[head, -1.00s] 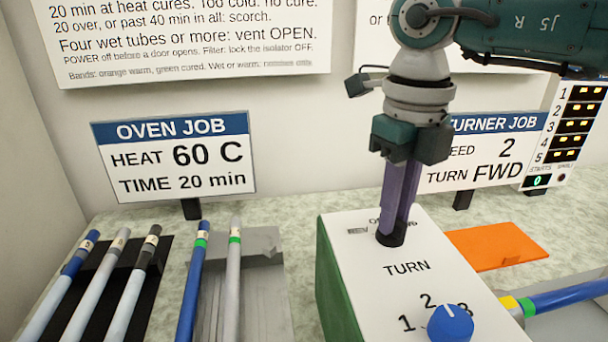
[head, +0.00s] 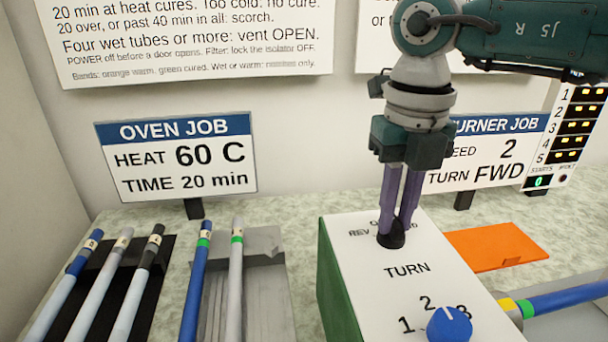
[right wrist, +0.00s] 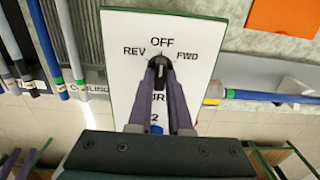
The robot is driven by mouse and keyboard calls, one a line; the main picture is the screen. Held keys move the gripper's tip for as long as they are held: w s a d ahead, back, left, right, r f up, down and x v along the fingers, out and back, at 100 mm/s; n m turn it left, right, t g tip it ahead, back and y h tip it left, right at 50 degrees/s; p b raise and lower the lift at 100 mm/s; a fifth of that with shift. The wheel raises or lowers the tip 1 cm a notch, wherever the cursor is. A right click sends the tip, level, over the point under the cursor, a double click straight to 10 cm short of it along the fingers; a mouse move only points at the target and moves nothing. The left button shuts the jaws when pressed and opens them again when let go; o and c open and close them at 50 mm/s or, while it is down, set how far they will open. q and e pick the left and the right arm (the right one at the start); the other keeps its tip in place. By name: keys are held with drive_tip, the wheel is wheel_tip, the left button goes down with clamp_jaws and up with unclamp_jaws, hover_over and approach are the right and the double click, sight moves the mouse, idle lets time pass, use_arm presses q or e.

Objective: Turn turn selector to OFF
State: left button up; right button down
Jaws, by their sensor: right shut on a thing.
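The turn selector (right wrist: 160,64) is a small black knob on the white top of a green-sided control box (head: 350,268). REV, OFF and FWD are printed around it. My right gripper (head: 392,232) points down with its purple fingers shut on the selector; it also shows in the right wrist view (right wrist: 161,72). The fingers hide most of the knob, so its exact pointing is hard to tell, though it looks near OFF in the right wrist view.
A blue dial (head: 449,327) marked 1, 2, 3 sits on the same box, in front of the selector. An orange plate (head: 497,246) and a blue rod (head: 565,297) lie to the right. Several rods rest in a black rack (head: 140,290) and a grey holder (head: 268,300) at left.

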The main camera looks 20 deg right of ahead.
sight(396, 221)
drive_tip(key=c, duration=0.8)
unclamp_jaws()
drive_tip(key=shift+c, duration=0.2)
wheel_tip(396, 221, up, 10)
drive_tip(key=shift+b, duration=0.45)
